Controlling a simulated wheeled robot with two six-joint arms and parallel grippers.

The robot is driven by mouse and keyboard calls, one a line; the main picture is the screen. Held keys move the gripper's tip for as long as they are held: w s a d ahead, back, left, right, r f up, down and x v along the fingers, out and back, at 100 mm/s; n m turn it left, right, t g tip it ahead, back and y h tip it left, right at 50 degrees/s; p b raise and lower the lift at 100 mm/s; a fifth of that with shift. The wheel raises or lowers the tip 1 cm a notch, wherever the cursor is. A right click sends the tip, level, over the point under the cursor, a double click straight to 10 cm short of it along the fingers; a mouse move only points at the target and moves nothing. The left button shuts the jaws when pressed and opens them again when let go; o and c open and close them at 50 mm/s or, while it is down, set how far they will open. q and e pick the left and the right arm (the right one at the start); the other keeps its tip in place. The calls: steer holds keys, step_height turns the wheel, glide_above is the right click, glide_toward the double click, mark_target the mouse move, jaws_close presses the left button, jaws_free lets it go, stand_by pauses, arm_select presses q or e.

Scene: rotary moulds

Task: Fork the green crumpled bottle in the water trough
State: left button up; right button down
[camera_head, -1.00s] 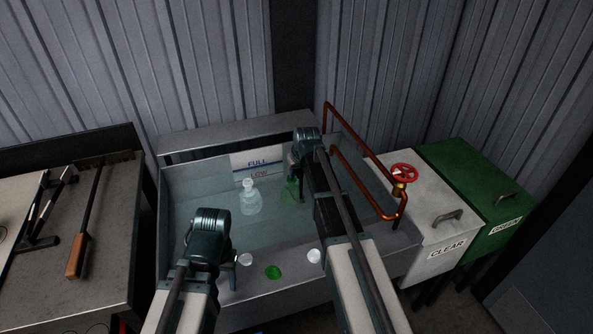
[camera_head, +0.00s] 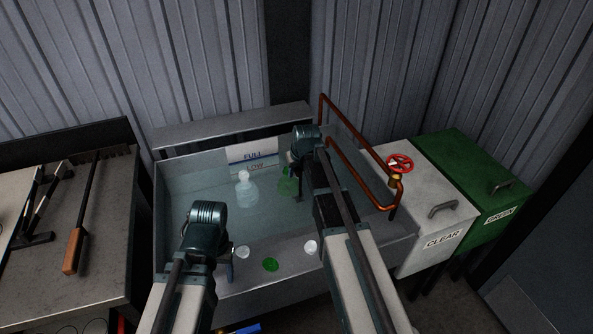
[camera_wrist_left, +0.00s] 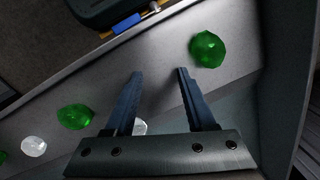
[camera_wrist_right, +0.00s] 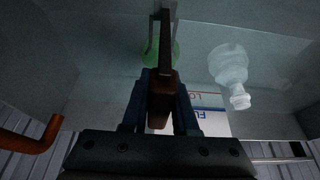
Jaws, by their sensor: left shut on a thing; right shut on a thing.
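The green crumpled bottle (camera_head: 287,183) is in the water trough (camera_head: 163,215), partly hidden by my right arm; it also shows in the right wrist view (camera_wrist_right: 175,54), behind the fork. My right gripper (camera_wrist_right: 161,75) is shut on the brown handle of the fork (camera_wrist_right: 161,95). The fork's dark metal end reaches over the green bottle in that view; I cannot tell whether they touch. My left gripper (camera_wrist_left: 159,72) hangs over the trough's front ledge. Its fingers are apart, with nothing visible between the tips.
A clear bottle (camera_head: 246,190) is in the trough left of the green one. Several green and clear lumps (camera_wrist_left: 207,48) lie on the front ledge. A red valve (camera_head: 400,163) and copper pipe (camera_head: 361,163) flank the right side, beside the CLEAR bin (camera_head: 432,215) and GREEN bin (camera_head: 470,170).

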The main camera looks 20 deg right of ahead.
arm_select(q)
steer(key=shift+w+a+r+p, duration=0.25)
steer(key=shift+w+r+p, duration=0.5)
steer(key=shift+p, duration=0.5)
arm_select(e)
steer(key=shift+w+a+r, duration=0.1)
steer(key=shift+w+r, duration=0.35)
steer(key=shift+w, duration=0.05)
arm_select(q)
steer(key=r+p, duration=0.3)
steer(key=p, duration=0.1)
steer(key=shift+s+d+r, duration=0.1)
steer(key=shift+s+r, duration=0.15)
steer(key=shift+r, duration=0.15)
arm_select(e)
step_height(320, 180, up, 4)
steer(key=shift+s, duration=0.1)
arm_select(q)
steer(key=shift+r, duration=0.1)
arm_select(e)
steer(key=shift+r, duration=0.1)
